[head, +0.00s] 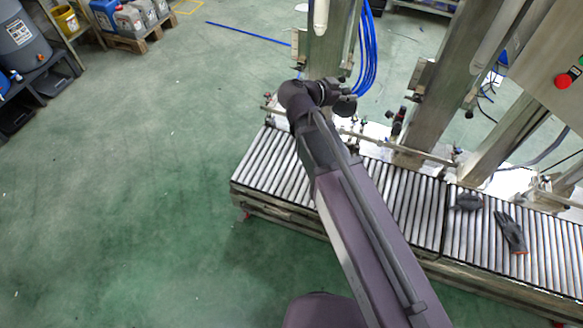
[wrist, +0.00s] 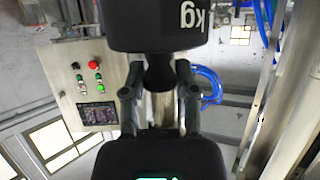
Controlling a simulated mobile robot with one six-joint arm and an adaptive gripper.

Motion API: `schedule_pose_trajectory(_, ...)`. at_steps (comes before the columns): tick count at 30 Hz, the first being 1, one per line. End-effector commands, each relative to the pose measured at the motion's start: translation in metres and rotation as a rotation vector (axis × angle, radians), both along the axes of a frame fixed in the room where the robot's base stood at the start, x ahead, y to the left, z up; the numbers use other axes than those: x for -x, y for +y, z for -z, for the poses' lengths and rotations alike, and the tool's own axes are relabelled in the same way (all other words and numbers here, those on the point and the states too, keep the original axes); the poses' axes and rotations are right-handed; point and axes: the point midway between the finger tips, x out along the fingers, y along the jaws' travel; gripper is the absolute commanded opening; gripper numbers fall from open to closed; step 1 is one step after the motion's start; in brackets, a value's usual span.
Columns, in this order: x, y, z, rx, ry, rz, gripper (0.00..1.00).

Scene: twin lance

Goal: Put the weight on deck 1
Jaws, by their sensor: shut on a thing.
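The weight (wrist: 157,28) is a black block with "kg" in white letters, at the top of the wrist view. Its narrow dark neck sits between the fingers of my gripper (wrist: 158,82), which is shut on it. In the head view my arm reaches over the roller conveyor, and its dark wrist end is near the upright posts behind the rollers. The gripper and the weight cannot be made out clearly there. The conveyor has a left roller section (head: 267,161) and a right roller section (head: 471,240). I see no label showing which is deck 1.
Steel posts (head: 432,105), blue hoses (head: 370,55) and fittings stand behind the conveyor. A control panel (head: 560,80) with a red button is at upper right. Green floor at left is mostly clear.

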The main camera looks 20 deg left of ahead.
Motion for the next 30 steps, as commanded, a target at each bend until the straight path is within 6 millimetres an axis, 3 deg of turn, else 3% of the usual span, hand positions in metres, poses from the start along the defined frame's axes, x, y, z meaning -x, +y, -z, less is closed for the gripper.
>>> schedule_pose_trajectory(8,0.002,0.007,0.023,0.002,-0.002,-0.01,0.0)
schedule_pose_trajectory(30,0.011,0.038,0.109,0.002,-0.002,-0.052,0.0)
